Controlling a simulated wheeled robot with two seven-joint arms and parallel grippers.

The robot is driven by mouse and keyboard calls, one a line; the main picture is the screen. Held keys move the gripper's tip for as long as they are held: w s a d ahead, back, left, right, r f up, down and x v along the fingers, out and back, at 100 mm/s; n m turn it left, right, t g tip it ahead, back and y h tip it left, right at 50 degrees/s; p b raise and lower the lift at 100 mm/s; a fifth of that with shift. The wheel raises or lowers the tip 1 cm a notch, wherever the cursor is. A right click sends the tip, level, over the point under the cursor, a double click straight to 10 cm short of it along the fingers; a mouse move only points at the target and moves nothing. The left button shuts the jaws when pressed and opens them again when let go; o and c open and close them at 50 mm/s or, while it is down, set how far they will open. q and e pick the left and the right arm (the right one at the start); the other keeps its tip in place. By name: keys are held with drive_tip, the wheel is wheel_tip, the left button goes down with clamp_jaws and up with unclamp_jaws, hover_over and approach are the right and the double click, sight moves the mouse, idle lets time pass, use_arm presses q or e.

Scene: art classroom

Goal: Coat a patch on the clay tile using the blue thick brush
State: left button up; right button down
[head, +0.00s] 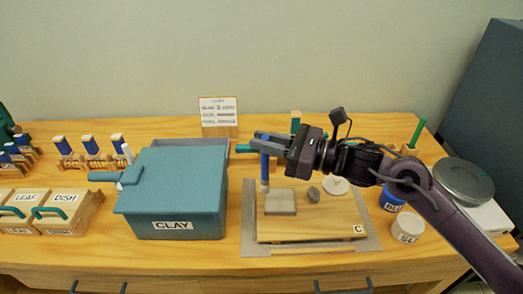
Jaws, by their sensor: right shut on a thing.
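My right gripper (267,143) reaches in from the right and is shut on the blue thick brush (264,168). The brush hangs nearly upright with its head down. Its lower end is at the far left corner of the grey square clay tile (281,203); I cannot tell whether it touches. The tile lies flat on a wooden board (310,228) marked C. No clear coated patch shows on the tile. My left gripper is not in view.
A dark grey lump (313,194) and a pale round disc (336,186) lie right of the tile. A teal CLAY bin (174,200) stands left. A blue jar (391,199), a white jar (407,228) and a scale (464,181) stand right. A sign (218,113) stands behind.

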drive_tip(key=shift+a+r, duration=0.1)
drive_tip(key=shift+r, duration=0.8)
drive_tip(key=shift+r+p, duration=0.35)
drive_tip(key=shift+r, duration=0.25)
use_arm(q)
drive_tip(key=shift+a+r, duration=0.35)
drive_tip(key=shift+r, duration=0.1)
use_arm(e)
drive_tip(key=shift+r, duration=0.25)
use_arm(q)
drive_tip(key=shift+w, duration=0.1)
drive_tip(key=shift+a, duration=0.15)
